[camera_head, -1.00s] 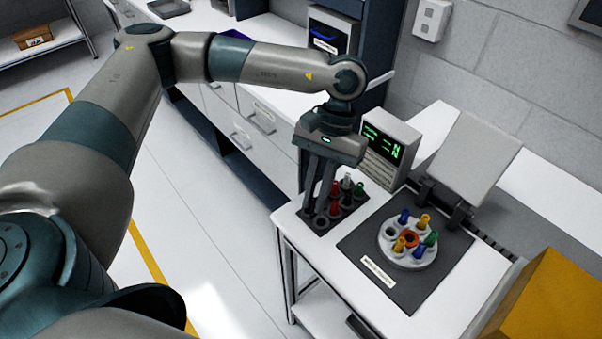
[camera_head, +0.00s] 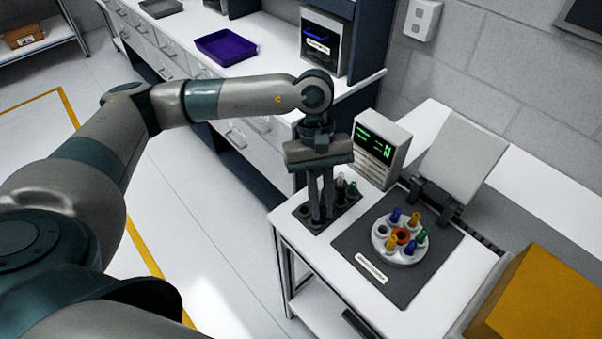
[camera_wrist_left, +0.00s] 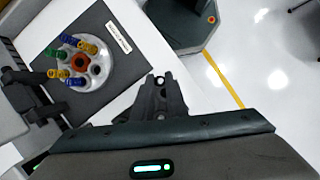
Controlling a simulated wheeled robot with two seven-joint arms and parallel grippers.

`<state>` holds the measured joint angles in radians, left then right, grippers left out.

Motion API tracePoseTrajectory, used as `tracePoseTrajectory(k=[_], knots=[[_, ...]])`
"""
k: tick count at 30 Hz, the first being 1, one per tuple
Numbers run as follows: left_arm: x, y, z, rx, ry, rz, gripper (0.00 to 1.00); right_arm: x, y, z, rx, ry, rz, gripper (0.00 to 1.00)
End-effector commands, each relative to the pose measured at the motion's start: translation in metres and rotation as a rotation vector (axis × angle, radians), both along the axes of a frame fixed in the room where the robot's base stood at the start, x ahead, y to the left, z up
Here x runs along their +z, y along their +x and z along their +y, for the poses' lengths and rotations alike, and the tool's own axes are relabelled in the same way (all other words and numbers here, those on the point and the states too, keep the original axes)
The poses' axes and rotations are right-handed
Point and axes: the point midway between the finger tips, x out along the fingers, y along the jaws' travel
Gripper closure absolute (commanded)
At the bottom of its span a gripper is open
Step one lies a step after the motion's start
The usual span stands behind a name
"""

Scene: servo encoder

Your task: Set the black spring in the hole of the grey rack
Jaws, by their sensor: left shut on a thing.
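My left gripper (camera_head: 322,217) points down over the dark grey rack (camera_head: 305,213) on the white table, hiding much of it. It is shut on a small dark piece, apparently the black spring (camera_wrist_left: 158,82), which shows as a small ring at the fingertips in the left wrist view. In the head view the fingers hide the piece. I cannot tell whether its lower end is above a hole or inside one. A green piece (camera_head: 352,190) stands at the rack's far right. My right gripper is not in view.
A round white carousel (camera_head: 383,243) with blue, yellow and green pegs sits on a dark mat (camera_head: 405,285) to the right. A display box (camera_head: 380,148) with green text stands behind the rack. A yellow box (camera_head: 540,295) is at the lower right.

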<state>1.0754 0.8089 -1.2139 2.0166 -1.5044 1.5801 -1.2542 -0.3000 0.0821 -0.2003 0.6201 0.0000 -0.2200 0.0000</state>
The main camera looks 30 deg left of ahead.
Motion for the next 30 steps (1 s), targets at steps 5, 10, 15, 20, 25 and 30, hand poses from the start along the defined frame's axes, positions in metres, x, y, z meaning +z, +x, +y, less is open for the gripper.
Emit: tracePoseTrajectory(k=[5, 10, 15, 20, 25, 30], knots=[[0.002, 0.002, 0.001, 0.313, -0.002, 0.004, 1.0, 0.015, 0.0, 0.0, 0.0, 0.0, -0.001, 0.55], [0.005, 0.007, 0.008, 0.629, -0.001, 0.003, 1.0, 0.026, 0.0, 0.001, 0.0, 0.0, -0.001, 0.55], [0.009, 0.012, 0.02, 0.942, -0.001, 0.002, 1.0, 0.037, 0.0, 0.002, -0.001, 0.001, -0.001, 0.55], [0.015, 0.017, 0.037, 1.217, 0.0, 0.001, 1.0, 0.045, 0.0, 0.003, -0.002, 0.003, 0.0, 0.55], [0.019, 0.02, 0.052, 1.431, 0.001, -0.001, 1.0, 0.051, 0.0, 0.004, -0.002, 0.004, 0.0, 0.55], [0.02, 0.022, 0.061, 1.534, 0.0, -0.001, 1.0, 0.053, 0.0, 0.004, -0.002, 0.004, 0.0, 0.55]])
